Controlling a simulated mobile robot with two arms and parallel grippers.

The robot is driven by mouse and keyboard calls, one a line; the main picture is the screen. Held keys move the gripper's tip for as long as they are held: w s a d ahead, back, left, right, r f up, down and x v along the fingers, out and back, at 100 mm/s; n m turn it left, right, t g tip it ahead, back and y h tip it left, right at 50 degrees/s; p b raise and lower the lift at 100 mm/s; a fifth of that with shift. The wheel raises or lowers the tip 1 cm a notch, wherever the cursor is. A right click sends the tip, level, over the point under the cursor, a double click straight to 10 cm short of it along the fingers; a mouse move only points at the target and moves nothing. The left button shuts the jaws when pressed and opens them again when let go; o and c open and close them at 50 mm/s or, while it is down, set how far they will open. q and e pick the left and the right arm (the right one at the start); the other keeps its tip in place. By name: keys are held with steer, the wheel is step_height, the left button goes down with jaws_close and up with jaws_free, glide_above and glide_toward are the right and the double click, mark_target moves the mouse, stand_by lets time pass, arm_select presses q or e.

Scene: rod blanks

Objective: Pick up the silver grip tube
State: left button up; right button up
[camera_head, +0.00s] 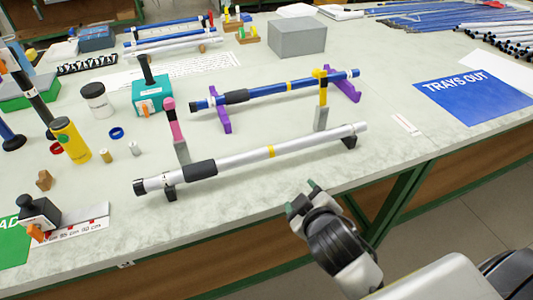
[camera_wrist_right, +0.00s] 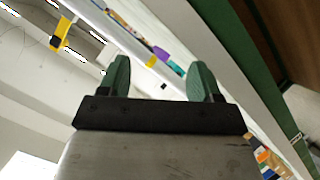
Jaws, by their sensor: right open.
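My left gripper is not in view.
A blue tube (camera_head: 270,92) lies behind on purple supports (camera_head: 222,114). A pink-topped post (camera_head: 172,125) and a yellow-topped post (camera_head: 321,100) stand close behind the silver tube. A yellow bottle (camera_head: 72,142) stands left. The tabletop right of the tube is mostly clear.

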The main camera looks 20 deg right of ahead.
steer(key=w+a+r+n+t+y, duration=0.3)
steer(key=r+n+t+y, duration=0.15)
steer(key=r+n, duration=0.3)
steer(key=w+a+r+n+t+y, duration=0.45)
steer(key=r+n, duration=0.25)
steer(key=r, duration=0.2)
steer(key=s+a+r+n+g+y, duration=0.1)
steer(key=a+n+g+y, duration=0.4)
steer(key=n, duration=0.6)
steer(key=s+a+r+n+g+y, duration=0.25)
steer(key=n+g+y, duration=0.45)
steer(key=n, duration=0.4)
steer(key=n+g+h, duration=0.5)
steer(key=n+h, duration=0.7)
steer(key=h, duration=0.2)
glide_toward(247, 156)
steer(key=p+x, duration=0.1)
steer(key=x, duration=0.9)
steer(key=shift+w+a+f, duration=0.1)
steer(key=shift+w+f, duration=0.05)
steer(key=shift+f, duration=0.15)
